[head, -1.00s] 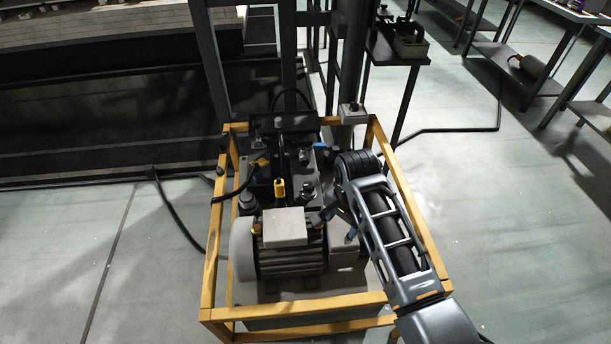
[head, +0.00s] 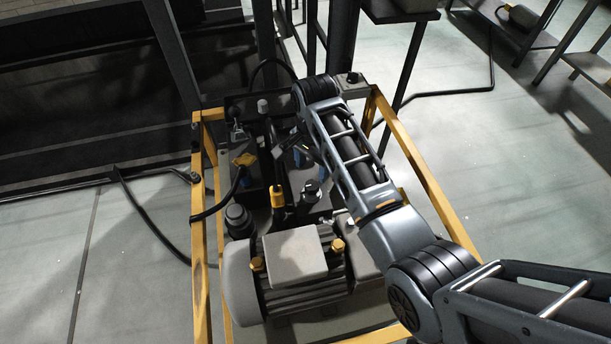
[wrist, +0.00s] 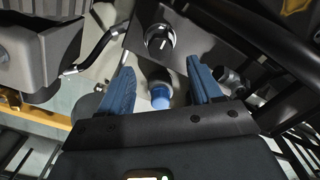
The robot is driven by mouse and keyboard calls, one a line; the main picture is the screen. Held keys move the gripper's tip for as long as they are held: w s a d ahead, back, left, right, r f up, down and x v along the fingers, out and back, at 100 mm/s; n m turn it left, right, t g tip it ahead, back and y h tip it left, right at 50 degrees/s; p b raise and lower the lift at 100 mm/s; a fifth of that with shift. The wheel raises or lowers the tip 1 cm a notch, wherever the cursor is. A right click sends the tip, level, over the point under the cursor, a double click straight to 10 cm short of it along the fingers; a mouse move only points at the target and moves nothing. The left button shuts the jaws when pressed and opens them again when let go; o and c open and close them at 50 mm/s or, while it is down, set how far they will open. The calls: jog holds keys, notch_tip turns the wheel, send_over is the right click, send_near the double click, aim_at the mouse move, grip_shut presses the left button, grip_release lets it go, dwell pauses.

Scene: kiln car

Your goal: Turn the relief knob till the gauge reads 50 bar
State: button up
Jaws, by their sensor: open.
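My gripper (wrist: 160,66) shows in the wrist view with its two blue fingers spread apart and nothing clasped between them. A round black knob with a silver collar and a white mark (wrist: 160,42) sits on a dark plate just beyond the fingertips. It may be the relief knob, but I cannot be sure. A short cylinder with a blue end (wrist: 160,95) lies between the fingers in the picture. In the head view my gripper (head: 297,152) is over the hydraulic unit, partly hidden under my arm. I can make out no gauge reading.
A yellow frame (head: 200,250) surrounds the unit. A motor with a grey box (head: 293,253) fills its front. A black-topped fitting (head: 311,190), a yellow-capped part (head: 278,196) and a yellow cable plug (head: 244,159) crowd the middle. A small grey box (head: 350,83) is at the back corner.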

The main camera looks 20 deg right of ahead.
aim_at(312, 185)
jog(key=shift+f+b, duration=0.6)
jog(key=shift+f, duration=3.25)
jog(key=shift+c, duration=0.5)
jog(key=c, duration=0.9)
jog(key=shift+r+n+p, duration=0.2)
jog(key=shift+n+p, duration=0.6)
jog(key=shift+n, duration=0.1)
jog(key=shift+c, duration=0.2)
jog(key=n+p, duration=0.1)
jog(key=n, duration=0.3)
jog(key=shift+f+p, duration=0.2)
jog(key=shift+p, duration=0.1)
jog(key=o, duration=1)
jog(key=shift+o, duration=0.2)
